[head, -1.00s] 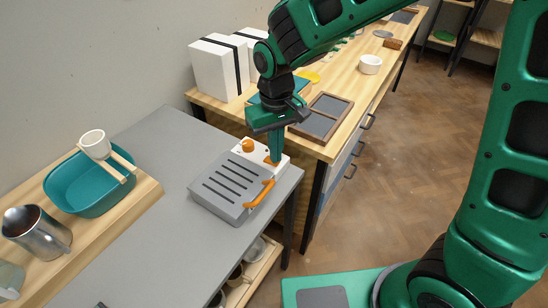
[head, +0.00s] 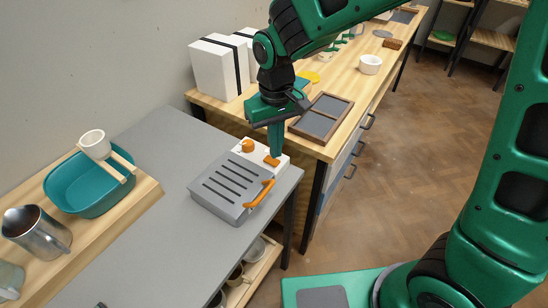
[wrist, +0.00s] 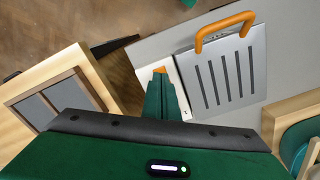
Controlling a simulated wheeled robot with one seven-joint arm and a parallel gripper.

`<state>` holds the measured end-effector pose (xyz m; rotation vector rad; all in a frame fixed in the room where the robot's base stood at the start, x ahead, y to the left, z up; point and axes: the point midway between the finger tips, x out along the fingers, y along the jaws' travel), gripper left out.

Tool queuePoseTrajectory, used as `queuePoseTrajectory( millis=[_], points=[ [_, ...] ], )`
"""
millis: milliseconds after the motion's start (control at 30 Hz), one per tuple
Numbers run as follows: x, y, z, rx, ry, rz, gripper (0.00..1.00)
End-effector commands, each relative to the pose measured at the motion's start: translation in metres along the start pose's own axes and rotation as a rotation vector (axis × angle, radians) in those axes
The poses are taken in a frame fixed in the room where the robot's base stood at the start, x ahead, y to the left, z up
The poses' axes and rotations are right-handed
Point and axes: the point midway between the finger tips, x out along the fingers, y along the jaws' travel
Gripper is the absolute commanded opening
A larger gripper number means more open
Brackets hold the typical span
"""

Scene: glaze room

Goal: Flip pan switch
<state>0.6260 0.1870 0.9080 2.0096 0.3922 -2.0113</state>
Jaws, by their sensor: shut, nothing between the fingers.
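The pan (head: 226,190) is a grey slotted plate with an orange handle (head: 259,194), on the grey table. Behind it is a white control strip (head: 251,147) with a round orange knob (head: 248,145) and an orange rocker switch (head: 271,160). My gripper (head: 276,156) is shut and empty, pointing down with its fingertips at the switch. I cannot tell whether they touch it. In the wrist view the green fingers (wrist: 160,92) cover most of the strip, and a bit of the orange switch (wrist: 160,70) shows beyond their tips.
A wooden bench (head: 204,100) with white boxes (head: 214,69) and a framed slate (head: 321,117) stands close behind. A teal basin (head: 80,200) and a metal pitcher (head: 38,232) are at the left. The grey table (head: 165,150) is clear left of the pan.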

Motion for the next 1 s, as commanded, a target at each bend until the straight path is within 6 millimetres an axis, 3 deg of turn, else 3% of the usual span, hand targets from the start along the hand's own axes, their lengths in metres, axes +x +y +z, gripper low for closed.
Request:
queuePoseTrajectory(
  millis=[600, 1000],
  points=[
    [-0.042, 0.0, -0.001, 0.0, 0.001, 0.0, 0.0],
    [-0.046, 0.0, 0.0, 0.0, 0.0, 0.0, 0.0]
  ],
)
